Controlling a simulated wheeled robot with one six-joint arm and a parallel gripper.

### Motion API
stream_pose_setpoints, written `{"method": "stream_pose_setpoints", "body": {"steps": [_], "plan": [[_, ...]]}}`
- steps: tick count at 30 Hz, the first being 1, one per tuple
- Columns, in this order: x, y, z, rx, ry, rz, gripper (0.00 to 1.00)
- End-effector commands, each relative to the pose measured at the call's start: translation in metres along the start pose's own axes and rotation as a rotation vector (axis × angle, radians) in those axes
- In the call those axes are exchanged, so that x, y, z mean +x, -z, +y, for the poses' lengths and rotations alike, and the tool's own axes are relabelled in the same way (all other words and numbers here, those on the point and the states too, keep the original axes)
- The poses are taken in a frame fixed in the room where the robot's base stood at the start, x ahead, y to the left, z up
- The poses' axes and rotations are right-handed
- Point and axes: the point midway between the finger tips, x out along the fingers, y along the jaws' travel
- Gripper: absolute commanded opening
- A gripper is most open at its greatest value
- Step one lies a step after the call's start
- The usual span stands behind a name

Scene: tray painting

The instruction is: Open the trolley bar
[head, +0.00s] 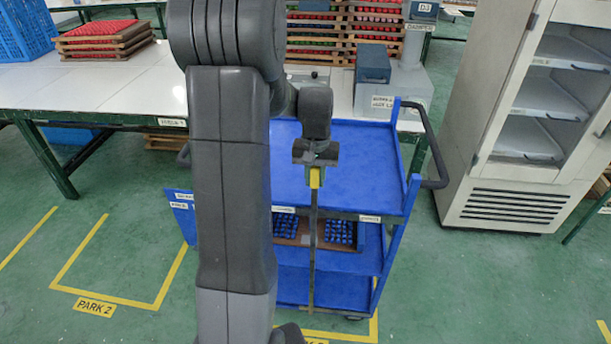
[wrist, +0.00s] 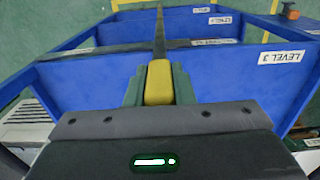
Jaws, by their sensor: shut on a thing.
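The blue trolley (head: 355,150) stands in front of my arm, with shelves one above another and dark side handles. The trolley bar (head: 313,245) is a thin dark strip that hangs down across the middle of its open front; it shows in the wrist view (wrist: 159,35) running away from my gripper. Its yellow grip (head: 315,178) is at the upper end, and it also shows in the wrist view (wrist: 159,82). My gripper (head: 315,170) is shut on this yellow grip, with a finger on each side (wrist: 158,86). My arm hides the trolley's left part.
A tray with blue pieces (head: 340,232) sits on a trolley shelf behind the bar. A white table (head: 110,85) stands at the left and a white cabinet (head: 515,130) at the right. The floor around the PARK 2 sign (head: 94,307) is clear.

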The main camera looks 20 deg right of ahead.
Motion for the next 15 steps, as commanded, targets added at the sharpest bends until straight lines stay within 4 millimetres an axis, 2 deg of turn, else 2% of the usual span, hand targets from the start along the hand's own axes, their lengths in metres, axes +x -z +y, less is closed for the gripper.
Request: {"method": "stream_pose_setpoints", "body": {"steps": [15], "plan": [[-0.002,0.0,0.155,0.007,-0.002,0.001,0.0]]}}
